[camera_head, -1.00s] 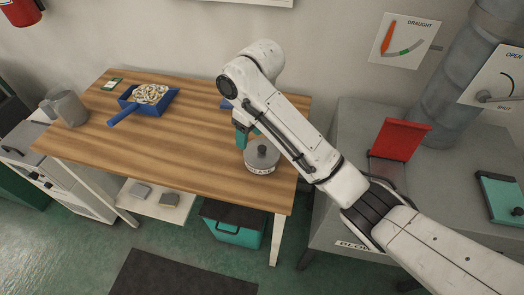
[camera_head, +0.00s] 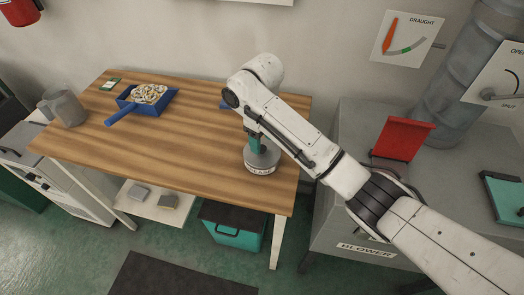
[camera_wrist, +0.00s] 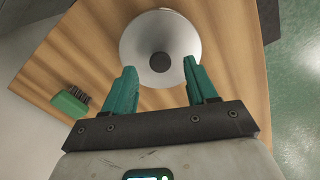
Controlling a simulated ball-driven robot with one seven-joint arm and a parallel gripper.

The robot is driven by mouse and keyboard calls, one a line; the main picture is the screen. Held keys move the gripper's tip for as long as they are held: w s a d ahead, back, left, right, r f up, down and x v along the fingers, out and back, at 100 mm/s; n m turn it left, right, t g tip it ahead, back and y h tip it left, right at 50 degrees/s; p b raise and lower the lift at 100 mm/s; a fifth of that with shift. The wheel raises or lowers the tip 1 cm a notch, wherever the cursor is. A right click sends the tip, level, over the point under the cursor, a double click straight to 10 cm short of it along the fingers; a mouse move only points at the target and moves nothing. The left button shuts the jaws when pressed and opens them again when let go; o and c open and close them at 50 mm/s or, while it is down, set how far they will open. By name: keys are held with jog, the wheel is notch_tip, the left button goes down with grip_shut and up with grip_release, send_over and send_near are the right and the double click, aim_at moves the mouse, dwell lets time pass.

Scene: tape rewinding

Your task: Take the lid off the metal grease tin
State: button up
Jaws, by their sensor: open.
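The metal grease tin (camera_head: 261,168) stands upright near the right front of the wooden table, with its label facing the front. Its round grey lid (camera_wrist: 180,50) with a dark knob (camera_wrist: 160,62) is on the tin. The wrist view shows the lid from above. My gripper (camera_wrist: 160,80) is open, its two green fingers pointing at the lid, one on each side of the knob's line. In the head view my gripper (camera_head: 256,146) is just above the lid and covers part of it. I cannot tell whether the fingers touch the lid.
A green brush (camera_wrist: 70,102) lies on the table beside the tin. A blue dustpan (camera_head: 148,100) with shavings and a grey jug (camera_head: 66,108) stand at the left. The table's right edge is close to the tin. A blower (camera_head: 366,250) stands at right.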

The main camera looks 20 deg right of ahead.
aim_at(262, 150)
jog(key=shift+f, duration=1.3)
jog(key=shift+c, duration=0.4)
grip_shut()
